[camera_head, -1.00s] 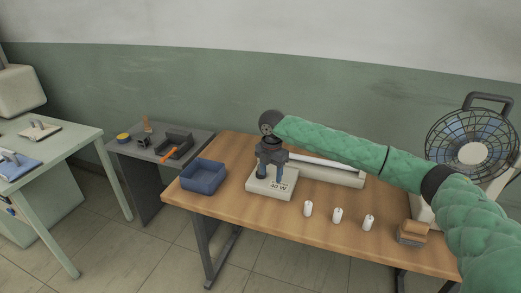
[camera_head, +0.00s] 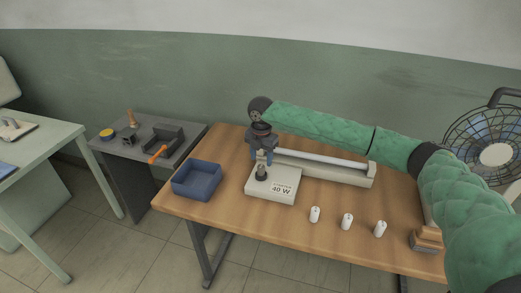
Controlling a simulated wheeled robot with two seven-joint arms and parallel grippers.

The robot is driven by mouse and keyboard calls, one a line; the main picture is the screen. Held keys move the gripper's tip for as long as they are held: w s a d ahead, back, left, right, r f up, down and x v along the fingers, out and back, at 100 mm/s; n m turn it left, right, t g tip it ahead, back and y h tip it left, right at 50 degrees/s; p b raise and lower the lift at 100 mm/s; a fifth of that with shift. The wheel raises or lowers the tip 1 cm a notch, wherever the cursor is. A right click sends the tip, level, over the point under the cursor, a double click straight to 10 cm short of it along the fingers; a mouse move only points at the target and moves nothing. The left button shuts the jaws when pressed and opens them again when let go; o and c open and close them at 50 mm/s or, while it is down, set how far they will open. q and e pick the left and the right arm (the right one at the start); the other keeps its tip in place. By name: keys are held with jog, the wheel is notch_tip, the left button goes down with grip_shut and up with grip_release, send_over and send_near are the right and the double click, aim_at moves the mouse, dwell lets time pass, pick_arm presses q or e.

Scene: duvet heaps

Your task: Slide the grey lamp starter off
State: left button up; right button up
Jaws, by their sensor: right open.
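A pale box (camera_head: 284,193) labelled "STARTER 40 W" sits on the wooden table. A small dark grey cylinder, apparently the grey lamp starter (camera_head: 261,174), stands upright on its back left part. My right gripper (camera_head: 262,158) points down just above and around the top of this cylinder, fingers apart. Whether a finger touches it cannot be told. A lamp fixture with a white tube (camera_head: 325,161) lies behind the box. Three white starters (camera_head: 315,214), (camera_head: 347,221), (camera_head: 380,229) stand in a row at the front. My left gripper is not in view.
An empty-looking blue bin (camera_head: 197,180) stands at the table's left end. A wooden block stack (camera_head: 427,239) and a fan (camera_head: 490,150) are at the right. A grey side table (camera_head: 190,143) holds tools. Bare tabletop lies before the box.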

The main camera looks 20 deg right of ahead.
aim_at(261, 166)
jog(key=f, duration=0.2)
jog(key=f+p, duration=0.1)
jog(key=f, duration=0.1)
jog(key=shift+w, duration=0.35)
jog(key=shift+s+f, duration=0.25)
jog(key=shift+f, duration=0.4)
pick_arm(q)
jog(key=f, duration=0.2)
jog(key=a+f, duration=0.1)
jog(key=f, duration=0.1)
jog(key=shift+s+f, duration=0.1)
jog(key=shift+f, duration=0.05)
pick_arm(e)
jog(key=shift+w+f, duration=0.1)
jog(key=shift+f, duration=0.05)
